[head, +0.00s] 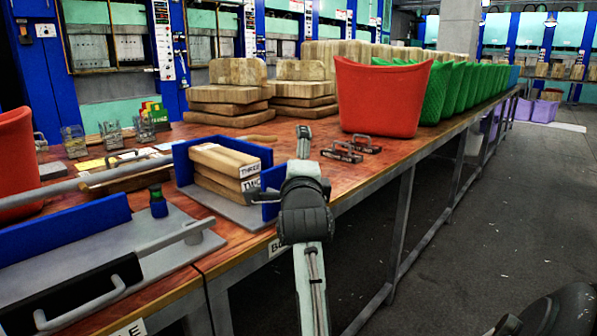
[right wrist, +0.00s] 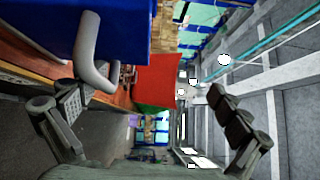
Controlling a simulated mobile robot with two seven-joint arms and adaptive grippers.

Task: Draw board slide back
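The board slide is a grey plate (head: 235,213) with blue side walls (head: 180,163) near the table's front edge. Pale wooden boards (head: 222,160) lie stacked on it, one labelled THREE. My right gripper (head: 302,175) is at the slide's right end, in front of its right blue wall, which it partly hides. In the right wrist view its two fingers (right wrist: 150,100) stand wide apart, with nothing clamped. There a grey curved bar (right wrist: 92,55), probably a handle, lies close to the left finger, beside a blue surface (right wrist: 30,30). I cannot tell whether they touch. My left gripper is not in view.
A red bin (head: 380,95) and several green bins stand further along the table. Small handled blocks (head: 350,150) lie before the red bin. Another grey plate with a blue wall (head: 70,238) is at the left. Open floor (head: 480,220) lies right of the table.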

